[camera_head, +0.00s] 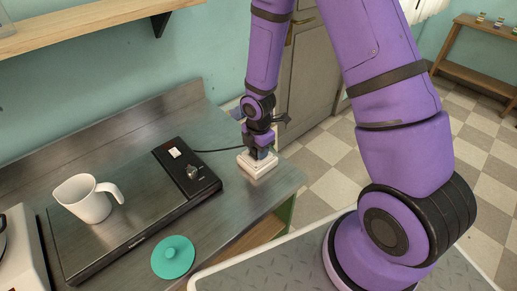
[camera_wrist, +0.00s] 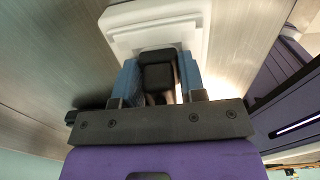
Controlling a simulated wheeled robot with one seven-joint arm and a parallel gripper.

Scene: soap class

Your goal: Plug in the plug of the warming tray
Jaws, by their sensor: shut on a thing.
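The warming tray (camera_head: 150,212) lies on the steel counter, with a black control end that has a white switch and a knob. A dark cord runs from its back to the right, toward my gripper. My gripper (camera_head: 258,152) points down over a white socket box (camera_head: 257,165) on the counter's right end. In the wrist view, my gripper (camera_wrist: 158,78) has its blue fingers shut on the black plug (camera_wrist: 157,72). The plug is at the face of the white socket box (camera_wrist: 150,28). I cannot tell how deep its pins sit.
A white pitcher (camera_head: 86,199) stands on the warming tray. A teal lid (camera_head: 173,257) lies on the counter in front of it. A white appliance (camera_head: 22,255) is at the left edge. A wooden shelf (camera_head: 75,30) hangs on the wall above.

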